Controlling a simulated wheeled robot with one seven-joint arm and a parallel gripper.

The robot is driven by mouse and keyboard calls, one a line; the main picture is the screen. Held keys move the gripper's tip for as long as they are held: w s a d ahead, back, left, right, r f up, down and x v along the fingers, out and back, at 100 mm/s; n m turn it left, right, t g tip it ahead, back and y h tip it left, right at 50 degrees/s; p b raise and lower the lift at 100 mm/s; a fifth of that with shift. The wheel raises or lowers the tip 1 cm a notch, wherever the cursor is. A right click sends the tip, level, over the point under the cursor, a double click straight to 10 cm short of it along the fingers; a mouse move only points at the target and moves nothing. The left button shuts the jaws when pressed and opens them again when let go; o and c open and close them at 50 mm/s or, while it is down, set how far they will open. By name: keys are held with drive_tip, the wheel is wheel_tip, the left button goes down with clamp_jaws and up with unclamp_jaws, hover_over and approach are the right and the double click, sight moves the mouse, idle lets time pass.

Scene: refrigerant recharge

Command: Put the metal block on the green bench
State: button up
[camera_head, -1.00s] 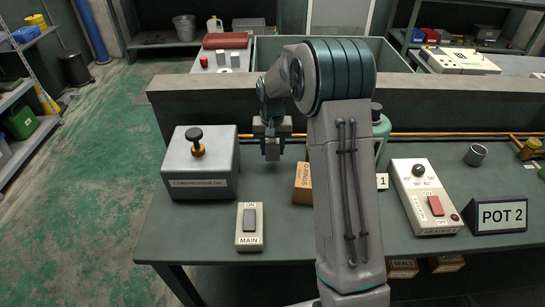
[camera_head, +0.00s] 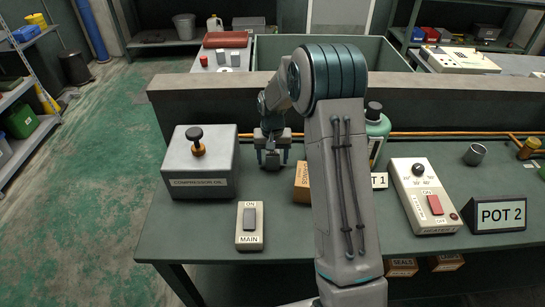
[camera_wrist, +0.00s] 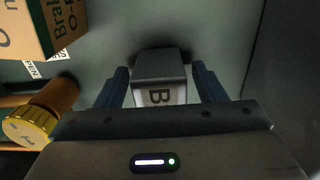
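The metal block (camera_head: 271,161) is a small grey block near the back of the dark green bench (camera_head: 300,226), right of the compressor oil box. My gripper (camera_head: 271,157) points down over it, one finger on each side. In the wrist view the block (camera_wrist: 161,70) shows a pale label with a "B" and lies between the blue-grey fingertips (camera_wrist: 161,85). A gap shows on both sides, so the gripper is open around it. The block seems to rest on the bench; its underside is hidden.
The compressor oil box (camera_head: 200,165) stands left and the main switch (camera_head: 250,226) in front. An O-rings carton (camera_head: 302,183) and a green bottle (camera_head: 376,132) stand right, partly behind my arm. A copper pipe (camera_head: 430,134) and low wall (camera_head: 440,103) run behind.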

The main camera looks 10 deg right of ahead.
drive_tip(key=shift+r, duration=0.1)
wheel_tip(320, 180, up, 12)
drive_tip(key=shift+f, duration=0.1)
drive_tip(key=s+r+n+t, duration=0.1)
drive_tip(key=s+r, duration=0.2)
drive_tip(key=s, duration=1.2)
drive_tip(key=s+r+n+t, duration=0.1)
drive_tip(key=s+r, duration=0.2)
drive_tip(key=s, duration=1.2)
drive_tip(key=shift+s+t, duration=0.3)
drive_tip(key=shift+t, duration=0.1)
